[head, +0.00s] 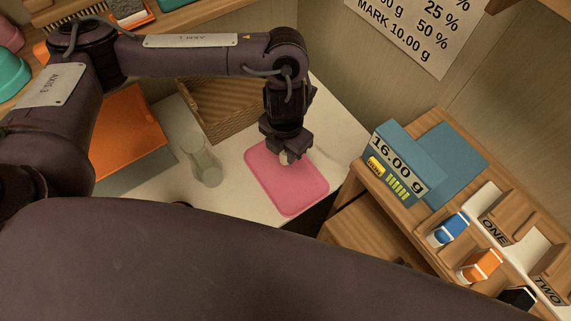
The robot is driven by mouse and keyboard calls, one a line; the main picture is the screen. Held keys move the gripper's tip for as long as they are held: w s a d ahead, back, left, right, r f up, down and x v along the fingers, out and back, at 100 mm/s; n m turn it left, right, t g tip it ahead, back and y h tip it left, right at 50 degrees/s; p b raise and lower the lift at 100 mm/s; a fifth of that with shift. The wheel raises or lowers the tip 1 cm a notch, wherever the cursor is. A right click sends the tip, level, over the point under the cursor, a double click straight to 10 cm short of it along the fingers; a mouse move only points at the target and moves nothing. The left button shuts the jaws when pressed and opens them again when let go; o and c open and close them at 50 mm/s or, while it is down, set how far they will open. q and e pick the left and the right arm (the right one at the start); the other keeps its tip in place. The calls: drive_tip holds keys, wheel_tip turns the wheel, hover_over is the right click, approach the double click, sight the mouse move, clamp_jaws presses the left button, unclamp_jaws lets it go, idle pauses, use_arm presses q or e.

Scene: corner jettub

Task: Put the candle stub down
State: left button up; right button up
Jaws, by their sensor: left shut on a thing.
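My left gripper (287,153) points down over the pink mat (297,194) and is shut on the candle stub (285,158). Only a small pale bit of the stub shows between the fingers. The gripper hides the rest, and I cannot tell whether the stub touches the mat. The mat lies flat on the white table, and its visible part is bare. My right gripper is not in view.
A clear glass (204,164) stands left of the mat, with a wooden box (219,108) behind it. A scale (397,168) reading 16.00 g stands on the right shelf, near blue, orange and black items and bins marked ONE and TWO. An orange panel (125,128) lies left.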

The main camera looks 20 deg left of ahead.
use_arm(q)
wheel_tip(320, 180, down, 3)
drive_tip(key=shift+f+b, duration=0.2)
drive_tip(key=shift+b, duration=0.1)
wheel_tip(320, 180, down, 3)
drive_tip(key=shift+f+b, duration=0.2)
drive_tip(key=shift+b, duration=0.4)
drive_tip(key=shift+f, duration=0.15)
drive_tip(key=shift+f, duration=0.1)
drive_tip(key=o, duration=1)
drive_tip(key=shift+c, duration=0.2)
